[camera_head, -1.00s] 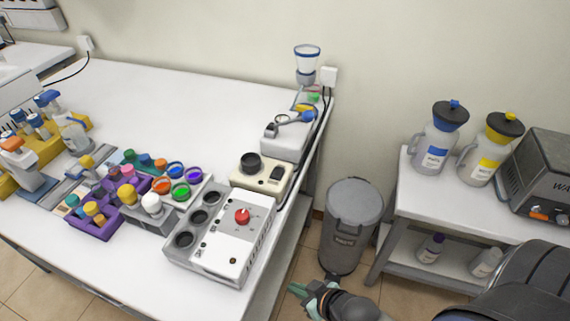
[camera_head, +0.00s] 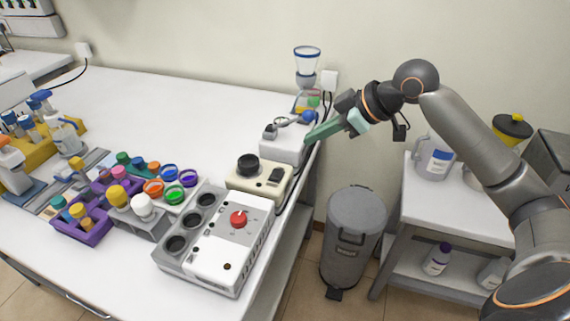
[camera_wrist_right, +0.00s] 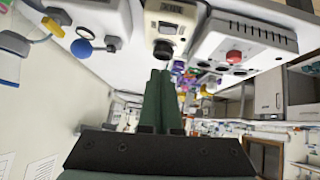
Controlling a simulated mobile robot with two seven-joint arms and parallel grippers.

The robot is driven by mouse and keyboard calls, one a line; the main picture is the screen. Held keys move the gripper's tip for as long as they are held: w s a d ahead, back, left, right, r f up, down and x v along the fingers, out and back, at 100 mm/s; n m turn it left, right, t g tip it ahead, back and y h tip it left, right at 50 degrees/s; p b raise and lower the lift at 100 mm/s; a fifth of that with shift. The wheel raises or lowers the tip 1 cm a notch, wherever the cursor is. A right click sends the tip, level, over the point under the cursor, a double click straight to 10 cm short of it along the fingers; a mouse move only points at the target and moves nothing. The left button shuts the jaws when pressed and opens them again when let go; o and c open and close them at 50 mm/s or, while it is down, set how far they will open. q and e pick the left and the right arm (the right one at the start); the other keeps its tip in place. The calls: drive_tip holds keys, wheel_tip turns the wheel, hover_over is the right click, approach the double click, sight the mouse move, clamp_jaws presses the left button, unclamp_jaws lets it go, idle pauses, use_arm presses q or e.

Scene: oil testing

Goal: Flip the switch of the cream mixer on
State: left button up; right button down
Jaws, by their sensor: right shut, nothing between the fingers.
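The cream mixer (camera_head: 240,186) stands at the right part of the white table, with a round black cup (camera_head: 248,165) on top and a dark switch (camera_head: 276,176) on its right side. It also shows at the top of the right wrist view (camera_wrist_right: 178,27), its black cup facing the fingers. My right gripper (camera_head: 309,139) has green fingers, shut and empty, above and to the right of the mixer, apart from it. The fingers (camera_wrist_right: 161,74) point toward the mixer in the wrist view. The switch's position cannot be told. My left gripper is out of view.
A white device with a red knob (camera_head: 238,219) stands in front of the mixer. A small white scale-like device (camera_head: 282,148) stands behind it, close to my right gripper. A grey bin (camera_head: 355,220) is beside the table. Colourful racks fill the left.

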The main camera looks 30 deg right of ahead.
idle(0.3)
hover_over(276, 169)
drive_tip(key=s, duration=0.3)
drive_tip(key=f, duration=0.4)
drive_tip(key=d+f, duration=0.1)
drive_tip(key=f, duration=0.1)
drive_tip(key=shift+w+f, duration=0.15)
drive_tip(key=shift+f, duration=0.15)
drive_tip(key=f, duration=0.2)
drive_tip(key=shift+w+f, duration=0.2)
drive_tip(key=shift+f, duration=0.2)
drive_tip(key=shift+w+d+f, duration=0.1)
drive_tip(key=shift+f, duration=0.7)
drive_tip(key=shift+d+p, duration=0.1)
drive_tip(key=shift+p, duration=0.4)
drive_tip(key=shift+f, duration=0.2)
